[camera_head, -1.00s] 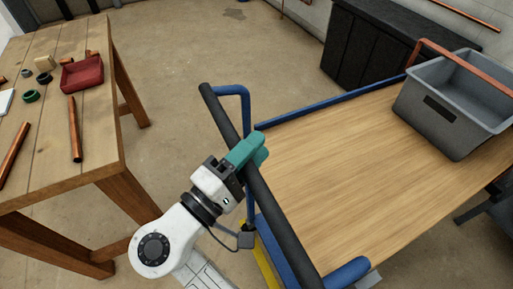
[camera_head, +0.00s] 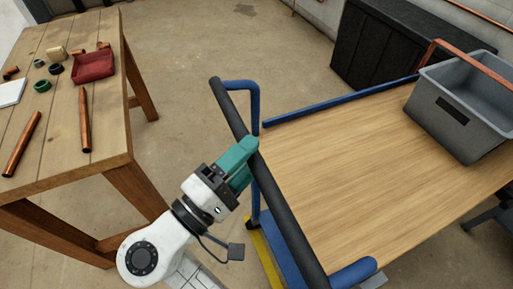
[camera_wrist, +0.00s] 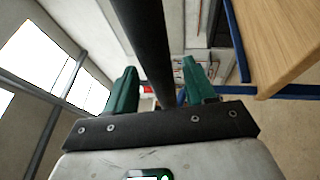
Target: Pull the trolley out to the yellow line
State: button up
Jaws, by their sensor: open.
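The trolley (camera_head: 370,180) has a wooden deck, blue tubes and a black-gripped push handle (camera_head: 290,225) at its left end. My gripper (camera_head: 246,156) is open at the handle, with its green fingertips by the grip's left edge in the head view. In the wrist view the handle (camera_wrist: 150,45) runs between the two spread fingers (camera_wrist: 161,80), with a gap on each side. A short stretch of the yellow line (camera_head: 262,258) shows on the floor below the handle end, partly hidden by the trolley. One caster shows close to it.
A grey crate (camera_head: 465,125) with a copper-coloured handle sits on the trolley's far right. A wooden bench (camera_head: 60,135) with copper pipes, fittings and a red tray stands at left. A black cabinet (camera_head: 400,55) stands behind. Floor between bench and trolley is clear.

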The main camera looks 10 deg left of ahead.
jog(key=v, duration=0.8)
jog(key=shift+b, duration=0.35)
jog(key=shift+s, duration=0.1)
